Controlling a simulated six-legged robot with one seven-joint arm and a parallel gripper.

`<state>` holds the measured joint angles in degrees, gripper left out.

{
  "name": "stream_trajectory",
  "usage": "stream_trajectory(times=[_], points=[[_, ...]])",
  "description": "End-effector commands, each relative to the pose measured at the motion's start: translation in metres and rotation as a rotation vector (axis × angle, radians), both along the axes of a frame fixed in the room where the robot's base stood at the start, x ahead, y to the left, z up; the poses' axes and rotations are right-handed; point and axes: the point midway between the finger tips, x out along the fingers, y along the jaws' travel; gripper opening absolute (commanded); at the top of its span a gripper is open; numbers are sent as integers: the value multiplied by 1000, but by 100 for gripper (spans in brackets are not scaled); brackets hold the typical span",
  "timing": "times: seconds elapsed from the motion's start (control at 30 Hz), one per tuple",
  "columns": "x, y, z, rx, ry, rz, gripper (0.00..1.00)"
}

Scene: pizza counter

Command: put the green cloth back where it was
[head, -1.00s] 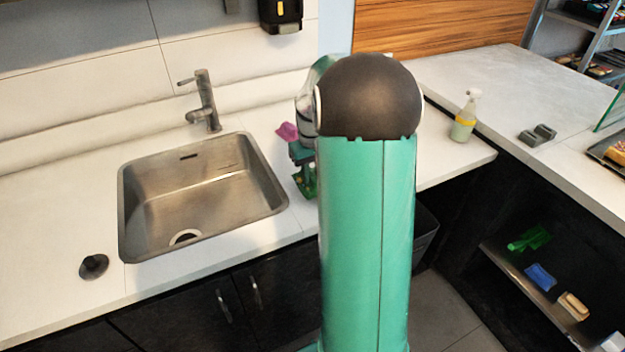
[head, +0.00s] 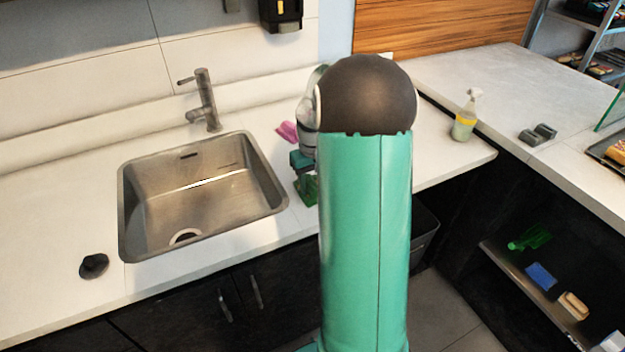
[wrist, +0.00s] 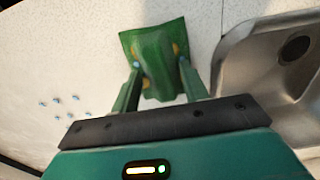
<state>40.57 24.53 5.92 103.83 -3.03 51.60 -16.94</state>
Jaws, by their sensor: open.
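A green cloth (wrist: 158,50) lies on the white counter beside the sink, spread at its far edge and raised in a ridge nearer me. In the head view its green (head: 308,188) shows just right of the sink, partly hidden by my arm. My gripper (wrist: 159,66) is open, with one finger on each side of the ridge. I cannot tell whether the fingers touch the cloth. In the head view my gripper (head: 302,168) is at the counter, mostly hidden behind my arm.
The steel sink (head: 200,195) and its faucet (head: 205,100) are left of my gripper. A pink cloth (head: 287,131) lies behind it. A low shelf (head: 500,262) holds a green item (head: 530,238), a blue one (head: 541,275) and a tan one (head: 573,305).

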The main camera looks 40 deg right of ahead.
Motion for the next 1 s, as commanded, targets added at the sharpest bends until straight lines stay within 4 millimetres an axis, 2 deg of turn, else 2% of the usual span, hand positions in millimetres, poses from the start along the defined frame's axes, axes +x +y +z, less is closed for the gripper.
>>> stream_trajectory(times=[0.17,0.5,0.6,0.73,0.9,1.0], points=[[1,-1,18,-3,-3,0,44],[0,0,90,-3,-4,0,44],[0,0,106,-3,-3,0,44],[0,0,119,-2,-2,0,44],[0,2,124,-2,-2,2,44],[0,14,131,-11,-13,12,44]])
